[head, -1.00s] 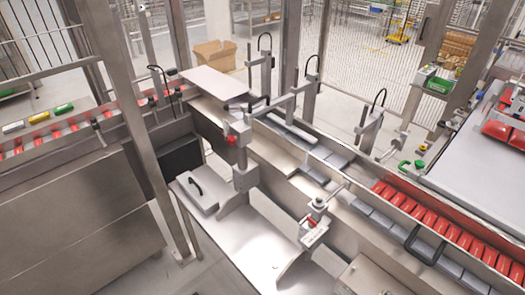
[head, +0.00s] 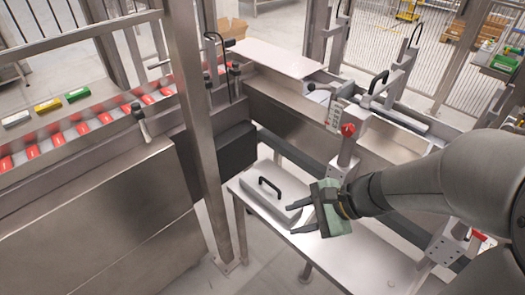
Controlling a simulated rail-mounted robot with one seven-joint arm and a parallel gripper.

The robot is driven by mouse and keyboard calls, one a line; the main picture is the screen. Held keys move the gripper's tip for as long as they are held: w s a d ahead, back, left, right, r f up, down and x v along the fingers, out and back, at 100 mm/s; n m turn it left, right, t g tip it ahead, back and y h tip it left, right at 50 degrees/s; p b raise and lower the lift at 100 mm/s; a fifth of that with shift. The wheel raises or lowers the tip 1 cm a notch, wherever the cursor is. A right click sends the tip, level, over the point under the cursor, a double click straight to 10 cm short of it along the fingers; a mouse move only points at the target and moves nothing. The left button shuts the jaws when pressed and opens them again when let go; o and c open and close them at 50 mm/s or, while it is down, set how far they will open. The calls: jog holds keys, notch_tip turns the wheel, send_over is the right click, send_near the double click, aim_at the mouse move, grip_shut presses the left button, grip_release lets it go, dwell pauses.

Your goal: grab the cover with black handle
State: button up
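The cover (head: 282,196) is a light grey flat box-like lid with a black arched handle (head: 269,187) on top. It lies on the left end of a white table (head: 371,262) in the head view. My gripper (head: 294,219) is just right of the cover, with its two dark fingers pointing left and spread apart. Nothing shows between the fingers. The fingers overlap the cover's right edge in the picture; I cannot tell if they touch it. The handle is clear of the fingers and fully visible.
A steel post (head: 197,130) stands left of the table. A metal column with a red knob (head: 348,130) rises behind my gripper. A conveyor with red packs (head: 80,140) runs at left. A cardboard box (head: 232,28) is at the back.

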jog(key=w+f+m+t+y+b, duration=0.2)
jog(key=w+f+m+t+b, duration=0.2)
jog(key=w+f+m, duration=0.35)
jog(key=m+t+h+b, duration=0.1)
jog(key=m+t+b, duration=0.15)
jog(key=m, duration=0.25)
send_near(270, 183)
jog(key=shift+m+t, duration=0.25)
jog(key=shift+t, duration=0.2)
jog(key=a, duration=0.1)
jog(key=w+a+f, duration=0.1)
jog(key=a, duration=0.1)
jog(key=shift+w+a+f, duration=0.15)
jog(key=shift+a+f, duration=0.05)
jog(key=shift+f, duration=0.2)
jog(key=shift+d+f+x, duration=0.1)
jog(key=shift+x, duration=0.95)
jog(key=shift+d+f+x, duration=0.1)
jog(key=shift+x, duration=0.95)
jog(key=shift+d+f+x, duration=0.1)
jog(key=shift+d+x, duration=0.05)
jog(key=shift+x, duration=0.9)
jog(key=shift+w+r, duration=0.1)
jog(key=shift+w, duration=0.1)
grip_shut()
